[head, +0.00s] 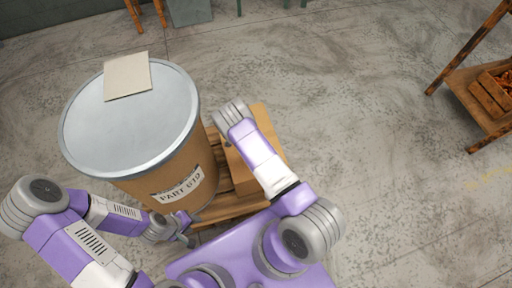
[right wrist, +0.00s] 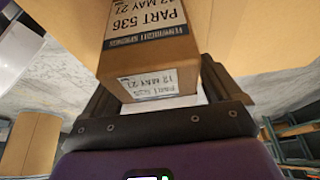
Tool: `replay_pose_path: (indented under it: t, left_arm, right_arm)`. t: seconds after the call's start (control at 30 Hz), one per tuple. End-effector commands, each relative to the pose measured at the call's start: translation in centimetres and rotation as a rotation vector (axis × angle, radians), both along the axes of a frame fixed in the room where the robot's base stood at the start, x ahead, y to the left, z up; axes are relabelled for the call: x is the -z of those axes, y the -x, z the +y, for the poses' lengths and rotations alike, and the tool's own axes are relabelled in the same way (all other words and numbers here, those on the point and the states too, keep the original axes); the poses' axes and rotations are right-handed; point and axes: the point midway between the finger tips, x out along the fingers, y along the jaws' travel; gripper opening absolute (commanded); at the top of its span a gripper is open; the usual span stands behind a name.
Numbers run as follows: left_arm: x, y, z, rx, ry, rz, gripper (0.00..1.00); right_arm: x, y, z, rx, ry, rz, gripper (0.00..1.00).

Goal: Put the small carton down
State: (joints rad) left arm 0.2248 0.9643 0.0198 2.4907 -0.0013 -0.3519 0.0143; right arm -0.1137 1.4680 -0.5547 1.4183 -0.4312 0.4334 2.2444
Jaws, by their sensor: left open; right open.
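The small carton (right wrist: 150,55) is a brown box with printed white labels, one reading PART 536. In the right wrist view it sits between the two spread fingers of my right gripper (right wrist: 158,92), which is open around it. I cannot tell whether the fingers touch it. In the head view my right arm covers the gripper's fingers, and I cannot make out the small carton there for sure. My left gripper (head: 181,238) is open and empty beside the foot of the drum, low in the head view.
A large drum (head: 135,125) labelled PART 619, with a flat card (head: 127,76) on its lid, stands at the left. Brown cardboard (head: 264,122) shows on a wooden pallet (head: 230,206) beside it. A wooden rack (head: 465,90) stands at the far right. Floor between is clear.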

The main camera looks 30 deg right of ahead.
Motion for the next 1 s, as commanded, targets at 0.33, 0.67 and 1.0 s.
replay_pose_path:
  t: [0.33,0.67,1.0]
  left_arm:
    - [-1.8,0.0,0.0,0.000,0.000,0.000,0.43]
    - [-3.5,0.0,0.0,0.000,0.000,0.000,0.43]
    - [-3.7,0.0,0.0,0.000,0.000,0.000,0.43]
  right_arm:
    - [-4.9,-0.5,1.8,-0.003,-0.001,-0.002,0.92]
    - [-10.4,-1.0,4.0,-0.001,0.000,-0.002,0.92]
    - [-9.5,2.6,5.6,-0.152,-0.140,0.088,0.92]
